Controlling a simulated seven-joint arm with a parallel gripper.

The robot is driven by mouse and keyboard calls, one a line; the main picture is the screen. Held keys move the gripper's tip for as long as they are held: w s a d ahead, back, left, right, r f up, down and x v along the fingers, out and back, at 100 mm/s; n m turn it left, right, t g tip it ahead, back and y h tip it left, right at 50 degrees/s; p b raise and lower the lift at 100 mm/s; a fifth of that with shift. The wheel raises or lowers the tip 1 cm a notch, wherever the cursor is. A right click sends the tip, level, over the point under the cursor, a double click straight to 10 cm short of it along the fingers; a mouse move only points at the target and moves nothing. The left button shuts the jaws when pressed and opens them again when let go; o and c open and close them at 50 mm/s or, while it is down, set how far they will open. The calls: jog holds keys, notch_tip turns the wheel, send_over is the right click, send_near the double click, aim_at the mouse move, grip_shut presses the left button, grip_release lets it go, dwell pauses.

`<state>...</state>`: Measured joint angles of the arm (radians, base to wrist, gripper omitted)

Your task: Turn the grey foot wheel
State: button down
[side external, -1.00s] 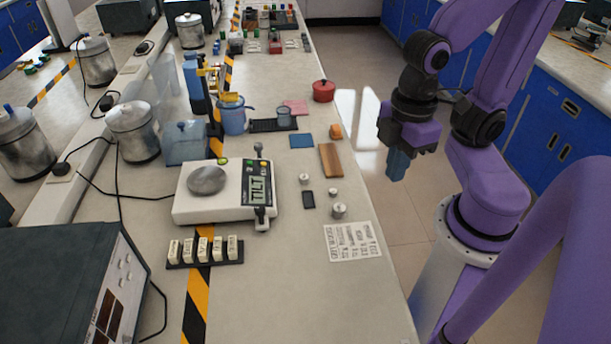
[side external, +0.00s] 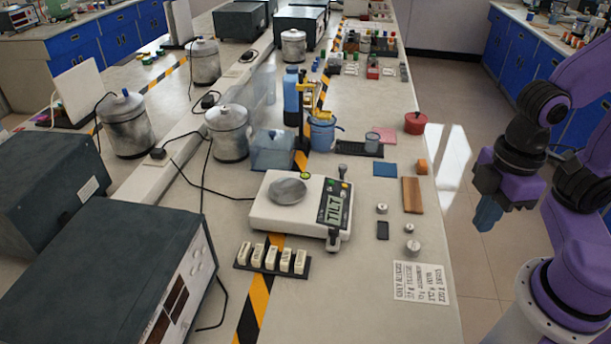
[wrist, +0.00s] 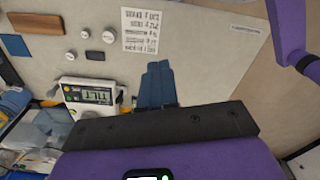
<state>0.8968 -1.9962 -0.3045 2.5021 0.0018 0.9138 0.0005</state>
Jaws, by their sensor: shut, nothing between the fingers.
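A white balance (side external: 292,216) with a round grey pan stands on the bench, its display reading TILT. It also shows in the wrist view (wrist: 88,93). Two small upright posts with dark knob-like parts stand at its display side, a far one (side external: 342,172) and a near one (side external: 332,240). I cannot tell which of them is the grey foot wheel. My gripper (side external: 487,218), with blue fingers, is shut and empty. It hangs right of the bench edge, apart from the balance. In the wrist view its fingertips (wrist: 157,66) are together.
Small metal weights (side external: 412,247), a dark block (side external: 382,231), a printed sheet (side external: 421,282) and a wooden block (side external: 412,195) lie between balance and bench edge. A rack of labelled pieces (side external: 272,262) sits in front. A blue-and-yellow stand (side external: 297,100) rises behind.

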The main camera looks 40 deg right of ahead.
jog(key=c, duration=1.1)
grip_release()
jog(key=shift+w+a, duration=0.1)
jog(key=shift+w, duration=0.05)
jog(key=shift+c, duration=0.2)
jog(key=shift+o, duration=1.3)
jog(key=w+a+r+m, duration=0.1)
jog(key=w+a, duration=0.3)
jog(key=w, duration=0.8)
jog(key=shift+a+r+m, duration=0.3)
jog(key=shift+r+m, duration=0.1)
jog(key=shift+r, duration=0.3)
jog(key=m, duration=0.4)
send_over(343, 166)
notch_tip(343, 166, down, 4)
notch_tip(343, 166, down, 16)
grip_shut()
